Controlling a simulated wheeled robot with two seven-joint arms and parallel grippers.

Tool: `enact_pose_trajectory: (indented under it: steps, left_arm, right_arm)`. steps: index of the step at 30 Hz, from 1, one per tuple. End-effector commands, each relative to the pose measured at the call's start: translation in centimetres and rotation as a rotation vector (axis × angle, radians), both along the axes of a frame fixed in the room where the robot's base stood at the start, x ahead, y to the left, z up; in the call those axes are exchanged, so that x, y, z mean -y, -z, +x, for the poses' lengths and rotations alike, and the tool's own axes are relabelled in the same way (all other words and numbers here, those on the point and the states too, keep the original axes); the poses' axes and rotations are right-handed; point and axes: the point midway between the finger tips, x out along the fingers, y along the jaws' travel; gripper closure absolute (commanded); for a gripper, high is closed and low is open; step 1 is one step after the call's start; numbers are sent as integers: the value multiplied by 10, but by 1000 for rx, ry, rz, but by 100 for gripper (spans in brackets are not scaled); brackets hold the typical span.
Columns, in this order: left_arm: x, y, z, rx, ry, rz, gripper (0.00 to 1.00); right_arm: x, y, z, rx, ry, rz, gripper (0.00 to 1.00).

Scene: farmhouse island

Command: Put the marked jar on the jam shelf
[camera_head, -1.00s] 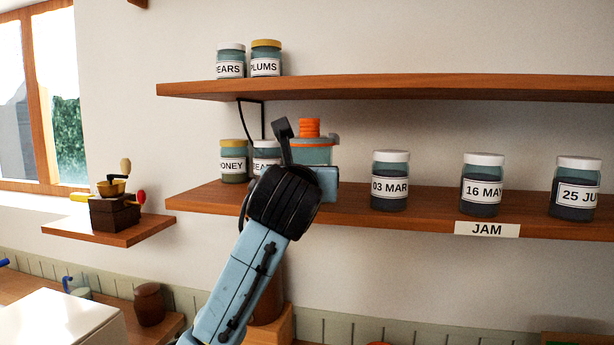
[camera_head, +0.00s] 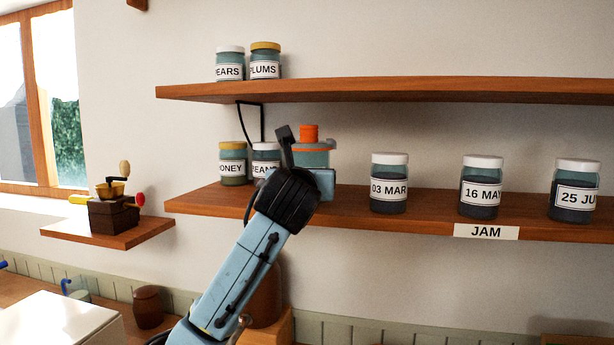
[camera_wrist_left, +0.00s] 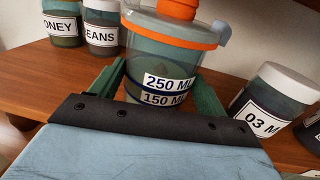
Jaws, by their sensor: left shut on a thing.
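The marked jar (camera_wrist_left: 165,88) is a clear greenish container with an orange rim and orange top, labelled 250 ML and 150 ML. My left gripper (camera_wrist_left: 160,84) is shut around its sides. In the head view the jar (camera_head: 311,156) is upright at the lower shelf (camera_head: 350,205), between the BEANS jar and the 03 MAR jar. My gripper and wrist hide its base there, so I cannot tell whether it touches the shelf. The JAM label (camera_head: 486,232) is on the shelf's front edge further right. My right gripper is not in view.
The HONEY jar (camera_head: 233,164) and BEANS jar (camera_head: 266,160) stand close to its left. The 03 MAR jar (camera_head: 389,184), 16 MAY jar (camera_head: 481,188) and 25 JU jar (camera_head: 575,191) stand to its right. An upper shelf (camera_head: 400,88) runs above. Shelf room shows left of 03 MAR.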

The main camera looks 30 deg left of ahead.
Motion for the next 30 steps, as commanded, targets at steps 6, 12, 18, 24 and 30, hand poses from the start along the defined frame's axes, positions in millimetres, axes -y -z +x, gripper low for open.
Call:
enact_pose_trajectory:
  steps: [6, 12, 18, 24, 30]
  left_arm:
    - [0, -1, -1, 7, 0, 2, 61]
    - [0, 3, -1, 7, -1, 2, 61]
    - [0, 6, -1, 7, -1, 1, 61]
    - [0, 8, -1, 8, -1, 1, 21]
    - [0, 10, -1, 4, -1, 0, 0]
  right_arm:
    - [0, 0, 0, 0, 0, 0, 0]
    - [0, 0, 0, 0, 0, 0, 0]
    - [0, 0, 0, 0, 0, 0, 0]
    - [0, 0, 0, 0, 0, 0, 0]
    - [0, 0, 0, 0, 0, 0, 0]
